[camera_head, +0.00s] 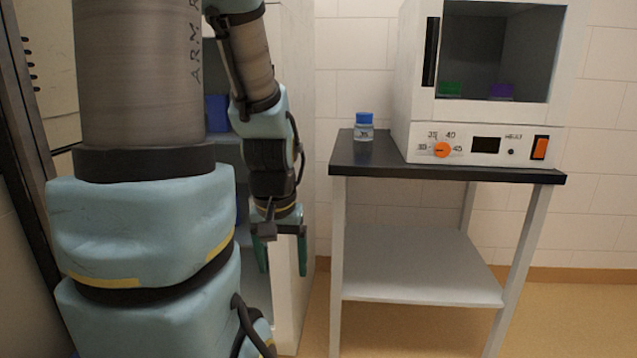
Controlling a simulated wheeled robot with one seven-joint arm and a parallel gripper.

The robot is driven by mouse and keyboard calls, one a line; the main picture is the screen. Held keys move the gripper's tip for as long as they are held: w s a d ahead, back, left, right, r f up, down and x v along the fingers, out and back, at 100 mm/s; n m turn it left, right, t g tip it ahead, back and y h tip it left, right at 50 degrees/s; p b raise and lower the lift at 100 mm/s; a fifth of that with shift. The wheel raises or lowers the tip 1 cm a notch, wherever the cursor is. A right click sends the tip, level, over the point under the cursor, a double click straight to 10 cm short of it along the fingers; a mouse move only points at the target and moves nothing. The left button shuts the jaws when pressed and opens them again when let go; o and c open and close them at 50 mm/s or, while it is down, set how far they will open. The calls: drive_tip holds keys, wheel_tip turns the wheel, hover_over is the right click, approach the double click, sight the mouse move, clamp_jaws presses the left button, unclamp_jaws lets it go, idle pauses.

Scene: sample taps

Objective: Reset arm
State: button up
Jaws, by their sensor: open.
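My gripper (282,254) hangs at the end of my arm, pointing down, left of the small table. Its two green fingers are apart with nothing between them. My arm (256,75) is bent, and its large blue and grey links fill the left of the view. The gripper is in front of the white cabinet and apart from the table.
A dark-topped table (366,169) with a lower shelf (415,270) stands at right. On it are a small blue-capped bottle (364,127) and a white heater (408,112) with an orange dial, holding green and purple items. A white cabinet (293,180) stands behind my arm.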

wheel_tip(320, 180, up, 25)
drive_tip(key=p, duration=2.2)
drive_tip(key=shift+r+p, duration=0.15)
drive_tip(key=shift+p, duration=0.25)
drive_tip(key=shift+c, duration=0.4)
